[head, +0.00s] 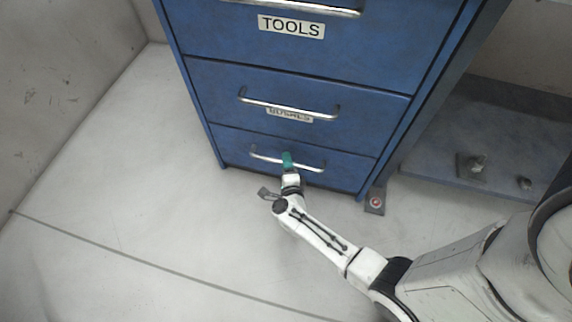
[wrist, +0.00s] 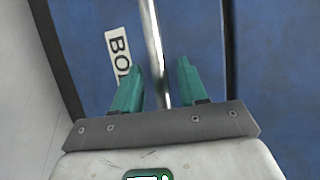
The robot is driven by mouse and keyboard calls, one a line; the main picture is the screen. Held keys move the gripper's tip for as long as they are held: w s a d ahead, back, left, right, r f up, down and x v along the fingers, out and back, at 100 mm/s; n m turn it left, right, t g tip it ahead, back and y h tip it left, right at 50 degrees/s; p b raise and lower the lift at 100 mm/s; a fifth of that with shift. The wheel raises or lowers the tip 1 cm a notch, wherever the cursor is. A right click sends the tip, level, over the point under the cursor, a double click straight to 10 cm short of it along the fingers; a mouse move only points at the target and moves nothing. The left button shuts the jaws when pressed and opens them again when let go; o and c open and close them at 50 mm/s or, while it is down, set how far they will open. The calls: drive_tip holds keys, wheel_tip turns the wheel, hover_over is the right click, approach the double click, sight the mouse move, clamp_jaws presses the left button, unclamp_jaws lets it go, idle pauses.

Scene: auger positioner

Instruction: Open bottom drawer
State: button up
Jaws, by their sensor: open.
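The bottom drawer (head: 343,172) is the lowest blue front of the cabinet and sits flush with the drawers above. Its silver bar handle (head: 264,157) runs across the front. My gripper (head: 287,159), with green fingers, is at the middle of this handle. In the wrist view, my gripper (wrist: 157,80) is open, with one finger on each side of the handle (wrist: 153,40). Gaps show between the fingers and the bar. A white label (wrist: 117,58) reading "BO" is partly hidden behind the left finger.
The middle drawer (head: 225,91) and the top drawer (head: 215,30), labelled "TOOLS", look shut. The pale floor (head: 150,180) is clear in front of and left of the cabinet. A bracket with a red button (head: 376,203) stands by the cabinet's right foot.

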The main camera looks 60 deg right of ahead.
drive_tip(key=shift+w+d, duration=0.2)
drive_tip(key=shift+c, duration=0.4)
clamp_jaws()
